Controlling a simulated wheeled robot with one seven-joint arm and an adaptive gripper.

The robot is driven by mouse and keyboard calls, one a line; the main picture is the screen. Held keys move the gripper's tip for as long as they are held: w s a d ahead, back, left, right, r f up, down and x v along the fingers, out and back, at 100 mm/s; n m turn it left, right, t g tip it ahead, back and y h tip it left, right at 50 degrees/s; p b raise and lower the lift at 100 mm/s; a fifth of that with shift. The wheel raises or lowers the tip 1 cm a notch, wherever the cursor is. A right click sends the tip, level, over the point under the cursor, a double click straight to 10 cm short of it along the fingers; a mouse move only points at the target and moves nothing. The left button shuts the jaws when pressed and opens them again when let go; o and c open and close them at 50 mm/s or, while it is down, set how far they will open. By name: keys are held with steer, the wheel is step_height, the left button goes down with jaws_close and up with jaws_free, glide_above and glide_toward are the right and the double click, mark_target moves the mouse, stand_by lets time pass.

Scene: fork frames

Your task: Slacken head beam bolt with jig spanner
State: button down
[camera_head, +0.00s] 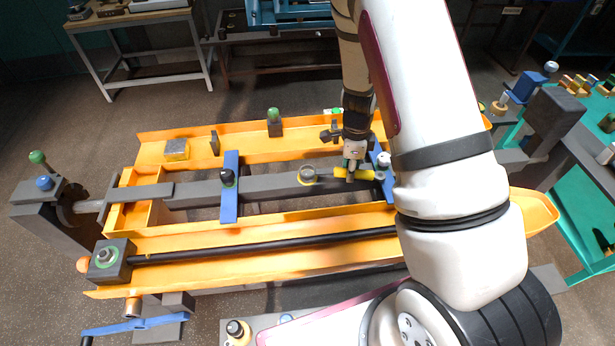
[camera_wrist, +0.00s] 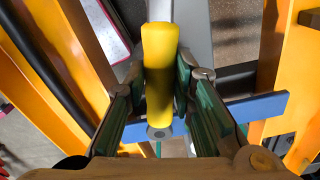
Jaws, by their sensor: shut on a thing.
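My gripper (camera_head: 351,165) is shut on a yellow handle, which I take to be the jig spanner (camera_head: 368,175), above the right part of the grey beam (camera_head: 262,188). In the wrist view the yellow handle (camera_wrist: 160,62) lies lengthwise between the green-padded fingers, with a round grey end toward the palm. The spanner's working end is not clear. A round bolt-like fitting (camera_head: 308,174) stands on the beam just left of my gripper. A dark knob (camera_head: 227,177) tops the left blue crossbar, and a pale knob (camera_head: 384,159) is by the right one. I cannot tell which is the head beam bolt.
The orange frame (camera_head: 200,254) runs along both sides of the beam, with a dark rod (camera_head: 270,243) in front. Small blocks and a green-topped post (camera_head: 274,122) stand on its far rail. My arm hides the frame's right part. A teal bench (camera_head: 580,200) stands right.

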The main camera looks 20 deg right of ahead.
steer(key=shift+r, duration=0.9)
steer(key=shift+r+p, duration=0.55)
steer(key=shift+r, duration=0.45)
steer(key=shift+r+p, duration=0.65)
steer(key=shift+r, duration=1.3)
steer(key=s+a+f+m+p, duration=0.1)
steer(key=s+a+m, duration=0.5)
steer(key=a+m, duration=0.3)
steer(key=shift+s+a+f+m, duration=0.25)
steer(key=shift+a+f+m, duration=0.15)
steer(key=shift+m, duration=1.1)
